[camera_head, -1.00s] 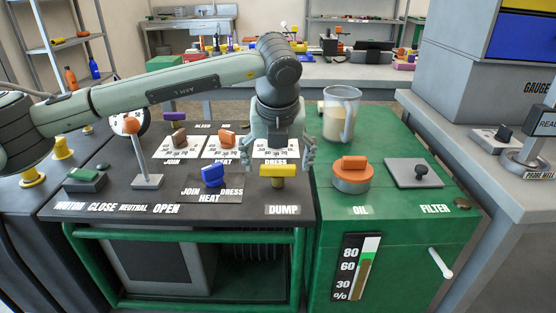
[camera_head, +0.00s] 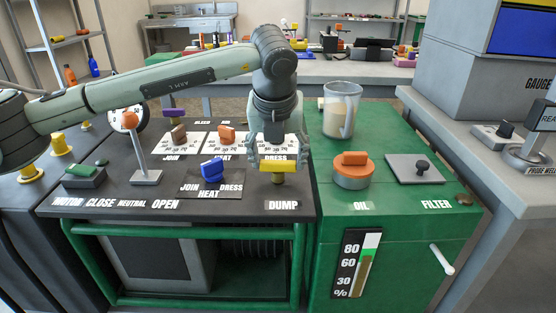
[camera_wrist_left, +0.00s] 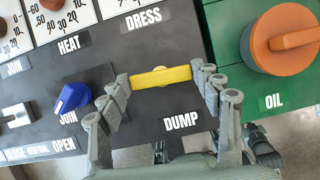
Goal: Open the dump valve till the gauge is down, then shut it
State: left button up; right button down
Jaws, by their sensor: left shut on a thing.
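The dump valve's yellow bar handle (camera_head: 277,178) stands on the dark panel just behind the DUMP label. It lies roughly left to right in the head view. My left gripper (camera_head: 271,166) reaches down over it from behind and is shut on it. In the left wrist view the yellow handle (camera_wrist_left: 161,77) spans between the two fingers, one at each end. A round white gauge (camera_head: 117,121) stands at the panel's back left. It is partly hidden by the orange-knobbed lever and my arm, and its needle cannot be read. My right gripper is not in view.
The orange oil cap (camera_head: 352,170), a clear jug (camera_head: 340,110) and a filter plate (camera_head: 412,169) are on the green cabinet to the right.

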pick_arm(q)
jog(key=m+b, duration=0.1)
jog(key=m+h+b, duration=0.1)
jog(key=m+b, duration=0.1)
jog(key=shift+a+f, duration=0.15)
jog(key=shift+f, duration=0.15)
jog(key=m+g+h+b, duration=0.1)
jog(key=m+b, duration=0.1)
jog(key=m, duration=0.1)
jog(key=shift+r, duration=0.15)
jog(key=shift+w+a+r+m+h+b, duration=0.1)
jog(key=shift+m+h+b, duration=0.3)
jog(key=shift+m, duration=0.8)
jog(key=shift+m+g, duration=0.4)
jog(key=shift+m, duration=0.5)
jog(key=m+g+h+p, duration=0.1)
jog(key=m, duration=0.1)
jog(key=shift+w+r+m, duration=0.1)
jog(key=shift+m, duration=0.2)
jog(key=shift+m+g+p, duration=0.5)
jog(key=shift+m+g, duration=0.2)
jog(key=shift+m, duration=1.1)
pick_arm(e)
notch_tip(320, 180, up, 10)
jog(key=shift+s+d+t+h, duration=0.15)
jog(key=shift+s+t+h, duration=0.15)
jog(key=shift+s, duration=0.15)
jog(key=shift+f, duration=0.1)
